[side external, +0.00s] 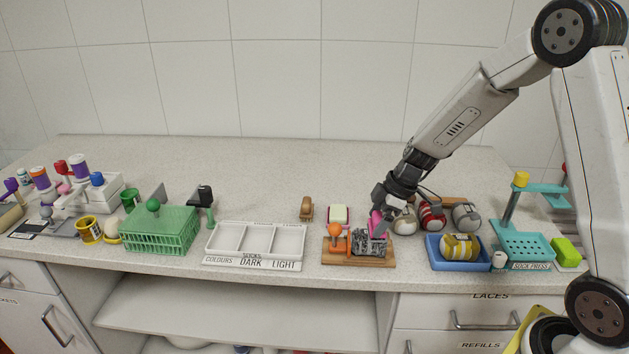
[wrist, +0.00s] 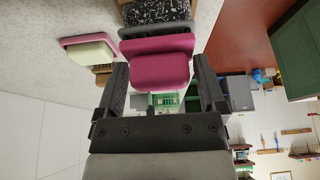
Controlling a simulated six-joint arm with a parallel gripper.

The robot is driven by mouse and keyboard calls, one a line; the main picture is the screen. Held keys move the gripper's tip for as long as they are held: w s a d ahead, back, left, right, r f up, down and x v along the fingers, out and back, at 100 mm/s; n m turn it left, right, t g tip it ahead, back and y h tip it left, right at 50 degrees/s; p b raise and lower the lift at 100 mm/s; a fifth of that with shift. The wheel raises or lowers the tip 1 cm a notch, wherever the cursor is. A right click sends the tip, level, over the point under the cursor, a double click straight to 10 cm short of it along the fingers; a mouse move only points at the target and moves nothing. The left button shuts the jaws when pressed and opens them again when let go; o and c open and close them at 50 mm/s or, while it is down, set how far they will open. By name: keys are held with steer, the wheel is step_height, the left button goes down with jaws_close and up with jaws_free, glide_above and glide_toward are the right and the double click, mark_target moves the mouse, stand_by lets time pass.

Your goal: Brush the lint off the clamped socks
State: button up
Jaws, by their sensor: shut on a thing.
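A dark grey speckled sock bundle (side external: 372,248) lies on a wooden board (side external: 340,260) beside a clamp with an orange knob (side external: 335,229). My gripper (side external: 382,211) is over the board, shut on a magenta brush (side external: 376,224) just above or touching the socks; I cannot tell which. In the wrist view, the brush (wrist: 160,70) sits between the fingers of my gripper (wrist: 163,82). Its grey bristle edge (wrist: 155,31) is close to the speckled socks (wrist: 155,11), which are partly cut off at the top.
A white tray marked colours, dark and light (side external: 240,259) stands left of the board. A blue tray (side external: 437,260) with a yellow striped sock bundle (side external: 460,246) is on the right, near a teal sock press (side external: 525,246). Rolled socks (side external: 432,216) lie behind. A green basket (side external: 160,231) stands left.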

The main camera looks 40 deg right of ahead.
steer(key=shift+s+d, duration=0.3)
steer(key=shift+s, duration=0.05)
steer(key=shift+w+a, duration=1.8)
steer(key=shift+a, duration=0.05)
steer(key=shift+s+d, duration=1.75)
steer(key=shift+d, duration=0.05)
steer(key=shift+r, duration=4)
